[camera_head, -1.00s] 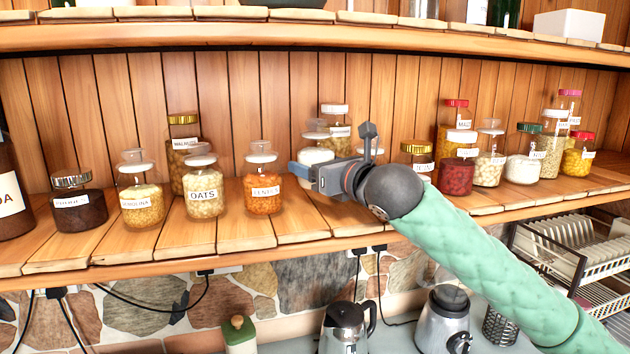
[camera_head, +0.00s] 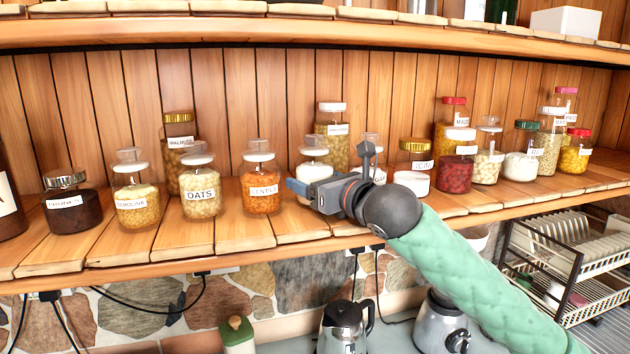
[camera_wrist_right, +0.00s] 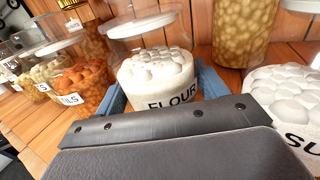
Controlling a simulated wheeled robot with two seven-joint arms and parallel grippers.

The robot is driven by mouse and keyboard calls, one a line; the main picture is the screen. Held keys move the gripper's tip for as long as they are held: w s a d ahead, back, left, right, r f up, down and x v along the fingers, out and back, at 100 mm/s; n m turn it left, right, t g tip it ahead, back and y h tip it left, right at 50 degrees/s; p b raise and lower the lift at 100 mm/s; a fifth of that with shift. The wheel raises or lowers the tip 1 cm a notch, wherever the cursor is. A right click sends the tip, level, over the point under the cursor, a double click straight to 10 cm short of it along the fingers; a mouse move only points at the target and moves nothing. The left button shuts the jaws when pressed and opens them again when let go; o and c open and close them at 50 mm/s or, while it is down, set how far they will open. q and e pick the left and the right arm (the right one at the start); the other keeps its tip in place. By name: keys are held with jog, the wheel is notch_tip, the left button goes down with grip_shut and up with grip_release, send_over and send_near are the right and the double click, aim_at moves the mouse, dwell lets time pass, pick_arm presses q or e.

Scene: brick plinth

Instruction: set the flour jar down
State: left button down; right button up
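The flour jar (camera_wrist_right: 158,75) has a clear lid with a white band, pale lumpy contents and a FLOUR label. In the head view, the flour jar (camera_head: 314,155) is upright at the middle shelf (camera_head: 280,228), level with its neighbours. My right gripper (camera_head: 298,188) covers its lower front, so I cannot tell whether its base touches the boards. In the right wrist view, the blue fingers of my right gripper (camera_wrist_right: 162,92) lie against both sides of the jar. My left gripper is not in view.
The lentils jar (camera_head: 261,190) stands close on the left. The sugar jar (camera_wrist_right: 285,100) is close on the right, and a tall jar (camera_head: 331,120) stands behind. More jars line both sides. The upper shelf (camera_head: 230,32) runs overhead.

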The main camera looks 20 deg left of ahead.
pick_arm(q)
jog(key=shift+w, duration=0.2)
pick_arm(e)
jog(key=shift+d+r, duration=0.15)
jog(key=shift+r, duration=0.05)
jog(key=b+v, duration=0.1)
jog(key=v, duration=0.1)
jog(key=b+v, duration=0.1)
jog(key=v, duration=0.1)
jog(key=b+v, duration=0.1)
jog(key=v, duration=0.1)
jog(key=shift+f+b, duration=0.25)
jog(key=shift+b, duration=0.05)
jog(key=b+v, duration=0.2)
jog(key=v, duration=0.3)
jog(key=shift+r, duration=0.1)
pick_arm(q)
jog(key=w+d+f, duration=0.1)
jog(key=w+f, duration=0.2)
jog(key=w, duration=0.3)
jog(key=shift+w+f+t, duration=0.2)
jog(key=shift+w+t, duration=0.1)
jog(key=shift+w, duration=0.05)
pick_arm(e)
jog(key=shift+s+d+r, duration=0.1)
jog(key=shift+s+d, duration=0.15)
jog(key=shift+s, duration=0.05)
